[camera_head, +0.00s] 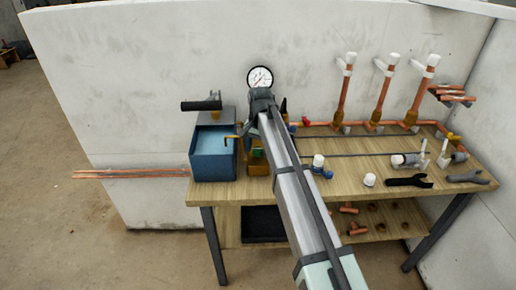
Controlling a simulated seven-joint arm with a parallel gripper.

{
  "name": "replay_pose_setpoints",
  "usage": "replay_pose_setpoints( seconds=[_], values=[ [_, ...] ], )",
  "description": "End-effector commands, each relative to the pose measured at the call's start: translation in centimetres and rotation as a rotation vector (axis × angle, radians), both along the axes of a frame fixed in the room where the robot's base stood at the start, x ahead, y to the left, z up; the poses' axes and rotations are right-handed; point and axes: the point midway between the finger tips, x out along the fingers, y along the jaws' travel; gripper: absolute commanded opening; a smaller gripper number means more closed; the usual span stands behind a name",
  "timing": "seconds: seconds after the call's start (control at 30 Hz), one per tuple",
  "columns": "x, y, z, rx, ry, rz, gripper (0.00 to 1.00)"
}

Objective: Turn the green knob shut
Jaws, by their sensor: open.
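A small green part (257,154), which may be the green knob, shows on a brass-coloured body beside the blue tank, close to the left edge of my arm. It is too small to tell its turn position. My arm crosses the workbench (222,197) from the bottom, and its end with my gripper (262,97) is near the back wall, just below the round gauge (260,78). My gripper is open; its fingers are hard to make out. It is farther back than the green part, and I see no contact. My arm hides part of the bench around it.
A blue tank (213,166) stands at the bench's left end, with copper pipes (130,173) sticking out. Copper risers (385,85) stand at the back right. A red knob (306,121), blue knob (327,174) and black wrench (408,181) are right of my arm.

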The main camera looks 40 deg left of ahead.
Motion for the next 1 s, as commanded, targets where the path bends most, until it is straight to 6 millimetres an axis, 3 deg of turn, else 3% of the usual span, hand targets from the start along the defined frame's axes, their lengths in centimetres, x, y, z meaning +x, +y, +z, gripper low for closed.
replay_pose_setpoints(
  seconds=[0.27,0.7,1.0],
  values=[
    [0.1,0.0,2.6,0.002,-0.002,0.000,0.65],
    [0.2,-0.3,10.8,0.001,-0.001,0.000,0.65],
    [0.2,-0.4,13.6,0.001,0.000,0.000,0.65]
  ],
)
